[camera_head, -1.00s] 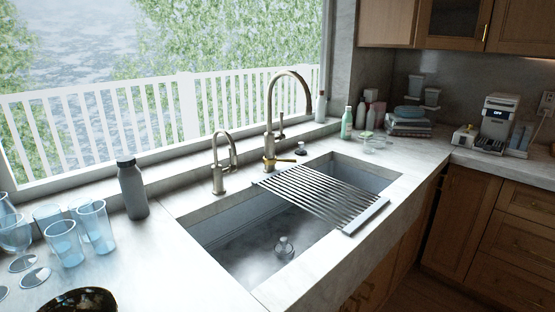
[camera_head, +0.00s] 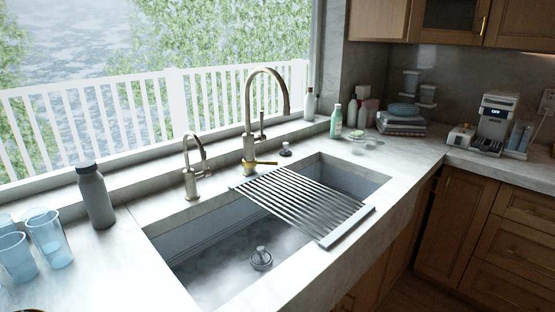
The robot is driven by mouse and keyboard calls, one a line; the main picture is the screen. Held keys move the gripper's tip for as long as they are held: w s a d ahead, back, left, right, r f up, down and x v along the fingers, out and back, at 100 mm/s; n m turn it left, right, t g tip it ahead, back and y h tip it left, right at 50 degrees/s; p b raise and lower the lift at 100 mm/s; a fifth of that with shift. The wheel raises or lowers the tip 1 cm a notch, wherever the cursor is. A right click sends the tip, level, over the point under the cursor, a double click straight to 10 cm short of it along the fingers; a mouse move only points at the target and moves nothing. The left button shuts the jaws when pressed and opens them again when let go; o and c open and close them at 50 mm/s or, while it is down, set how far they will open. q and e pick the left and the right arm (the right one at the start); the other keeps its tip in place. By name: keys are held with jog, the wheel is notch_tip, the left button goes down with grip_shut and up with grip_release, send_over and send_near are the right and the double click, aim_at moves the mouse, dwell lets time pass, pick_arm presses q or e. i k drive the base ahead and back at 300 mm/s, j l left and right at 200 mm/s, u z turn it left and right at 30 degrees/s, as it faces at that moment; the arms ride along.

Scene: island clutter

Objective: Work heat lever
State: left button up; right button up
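A tall brass-coloured faucet (camera_head: 247,110) with a curved neck stands behind the sink. A shiny golden lever (camera_head: 263,162) sticks out to the right at its base. A thin upright handle (camera_head: 262,128) is on the faucet's right side. A smaller brass-coloured faucet (camera_head: 190,170) stands to its left. I cannot tell for sure which part is the heat lever. Neither of my grippers shows in the head view, and nothing touches the faucets.
The sink (camera_head: 215,262) holds a slatted drying rack (camera_head: 300,205) across its middle. A grey bottle (camera_head: 95,197) and blue glasses (camera_head: 45,238) stand at left. A green bottle (camera_head: 336,122), stacked dishes (camera_head: 401,122) and a coffee machine (camera_head: 495,116) are at right. The front right counter is clear.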

aim_at(253, 164)
jog(key=i+l, duration=0.2)
jog(key=l, duration=0.15)
jog(key=i+l+u, duration=0.15)
jog(key=l, duration=0.15)
jog(key=i+l, duration=0.2)
jog(key=l, duration=0.15)
jog(key=i+l+u, duration=0.1)
jog(key=l, duration=0.25)
jog(key=i+l+u, duration=0.1)
jog(key=l, duration=0.25)
jog(key=i, duration=0.1)
